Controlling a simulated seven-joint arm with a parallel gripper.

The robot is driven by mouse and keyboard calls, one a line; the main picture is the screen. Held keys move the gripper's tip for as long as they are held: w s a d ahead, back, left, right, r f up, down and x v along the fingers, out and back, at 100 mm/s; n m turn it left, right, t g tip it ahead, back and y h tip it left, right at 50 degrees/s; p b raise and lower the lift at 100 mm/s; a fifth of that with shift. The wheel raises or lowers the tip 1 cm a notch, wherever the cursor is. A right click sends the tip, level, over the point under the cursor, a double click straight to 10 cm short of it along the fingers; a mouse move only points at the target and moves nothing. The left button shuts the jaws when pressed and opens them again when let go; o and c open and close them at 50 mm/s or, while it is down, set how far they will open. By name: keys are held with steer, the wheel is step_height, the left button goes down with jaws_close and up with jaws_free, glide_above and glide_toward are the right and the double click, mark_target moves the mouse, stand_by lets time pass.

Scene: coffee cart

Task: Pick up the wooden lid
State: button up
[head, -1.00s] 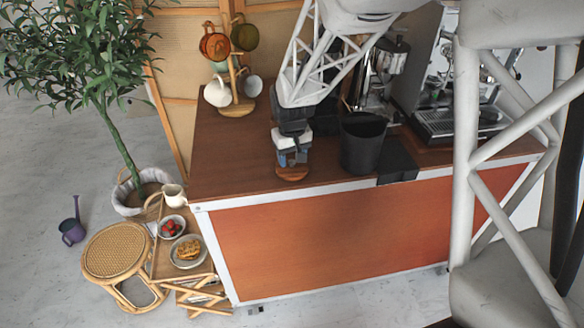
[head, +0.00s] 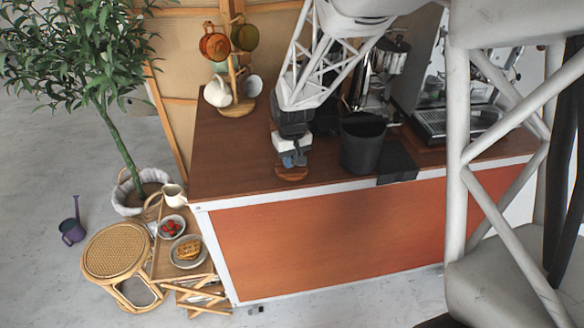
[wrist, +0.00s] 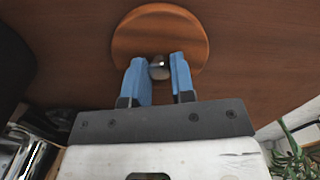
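The wooden lid (head: 292,173) is a round brown disc lying on the dark wood counter near its front edge. In the wrist view the lid (wrist: 160,24) shows a small metallic knob (wrist: 160,68) on it. My gripper (head: 293,163) is right above the lid, pointing down. In the wrist view my gripper's blue fingers (wrist: 160,78) stand on both sides of the knob. A narrow gap shows beside the knob, mainly on the right, so the fingers look open around it. The head view hides the knob behind the gripper.
A black bin (head: 363,145) stands on the counter just right of my gripper, with a dark cloth or mat (head: 397,163) beside it. A mug tree (head: 236,92) stands back left. A coffee machine (head: 440,118) is at the right. The counter left of the lid is clear.

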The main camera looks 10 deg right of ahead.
jaws_close()
steer(key=shift+r, duration=0.1)
steer(key=shift+r, duration=0.85)
steer(key=shift+s+r, duration=0.2)
steer(key=shift+r, duration=0.7)
steer(key=s+d+r, duration=0.1)
steer(key=s, duration=1.4)
steer(key=shift+s+d+r, duration=0.15)
steer(key=shift+s+d, duration=0.05)
steer(key=shift+s, duration=0.05)
glide_toward(292, 162)
steer(key=w+r, duration=0.3)
steer(key=w, duration=0.5)
steer(key=w+r, duration=0.3)
steer(key=w, duration=0.6)
steer(key=shift+d+r+n, duration=0.25)
steer(key=shift+r+n, duration=0.05)
